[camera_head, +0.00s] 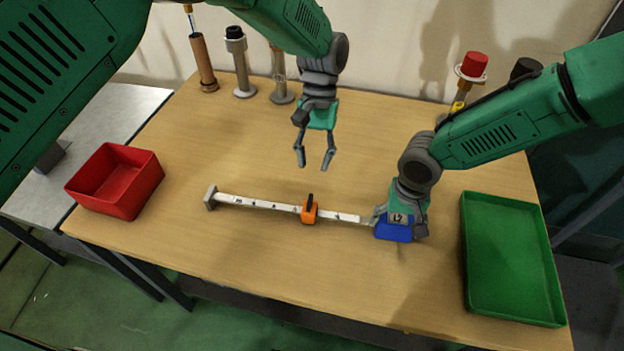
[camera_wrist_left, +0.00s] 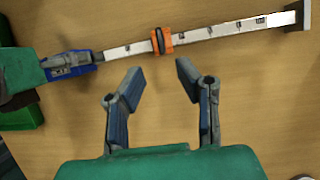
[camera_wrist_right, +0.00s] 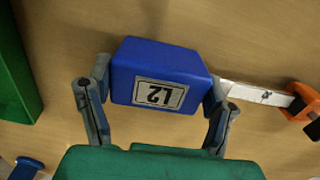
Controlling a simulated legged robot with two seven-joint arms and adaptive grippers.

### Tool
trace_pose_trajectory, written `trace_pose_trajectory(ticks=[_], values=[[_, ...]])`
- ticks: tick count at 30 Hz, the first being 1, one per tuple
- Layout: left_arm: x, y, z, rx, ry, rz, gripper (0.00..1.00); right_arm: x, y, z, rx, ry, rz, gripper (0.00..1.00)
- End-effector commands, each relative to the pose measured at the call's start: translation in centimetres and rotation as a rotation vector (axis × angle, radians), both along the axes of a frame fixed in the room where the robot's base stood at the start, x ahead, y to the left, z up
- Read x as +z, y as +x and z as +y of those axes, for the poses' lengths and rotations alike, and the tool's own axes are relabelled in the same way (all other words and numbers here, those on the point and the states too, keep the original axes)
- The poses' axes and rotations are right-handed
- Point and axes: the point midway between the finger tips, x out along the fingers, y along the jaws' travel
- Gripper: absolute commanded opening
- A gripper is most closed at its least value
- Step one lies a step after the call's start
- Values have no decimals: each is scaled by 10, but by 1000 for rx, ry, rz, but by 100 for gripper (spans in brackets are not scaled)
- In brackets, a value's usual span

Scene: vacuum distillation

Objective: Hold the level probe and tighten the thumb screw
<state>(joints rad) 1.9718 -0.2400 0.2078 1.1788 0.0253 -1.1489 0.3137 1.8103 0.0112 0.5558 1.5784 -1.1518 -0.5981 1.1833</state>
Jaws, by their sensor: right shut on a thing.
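The level probe lies across the wooden table as a white marked bar (camera_head: 258,204) with a grey end plate (camera_head: 210,198) at its left and a blue block (camera_head: 393,232) labelled L2 at its right. An orange slider with a dark thumb screw (camera_head: 310,209) sits around the bar near its middle. My right gripper (camera_wrist_right: 155,92) is shut on the blue block, one finger on each side. My left gripper (camera_head: 314,160) is open and empty above the table, behind the bar. In the left wrist view, the orange slider (camera_wrist_left: 161,41) is beyond its open fingers (camera_wrist_left: 160,88).
A red bin (camera_head: 118,180) stands at the table's left and a green tray (camera_head: 510,258) at its right. Several upright cylinders, one a brown tube (camera_head: 204,62), stand along the back edge. A red-capped item (camera_head: 472,68) stands behind my right arm.

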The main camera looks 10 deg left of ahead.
Motion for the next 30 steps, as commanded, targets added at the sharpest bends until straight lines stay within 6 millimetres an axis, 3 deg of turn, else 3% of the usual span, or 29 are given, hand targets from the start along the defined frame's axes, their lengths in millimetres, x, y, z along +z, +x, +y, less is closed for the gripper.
trace_pose_trajectory(ticks=[7,26,27,28,30], values=[[22,10,0,0,0,-1,29,-2,-1,-2,-2,-2,2,22],[23,10,0,0,0,0,29,-2,1,-2,-1,-4,0,22],[23,10,0,0,0,0,29,-2,1,-2,-1,-4,0,88],[23,10,0,0,0,0,29,-1,1,-2,-1,-4,0,99],[23,10,0,0,0,0,29,-1,1,-2,-1,-3,-1,99]])
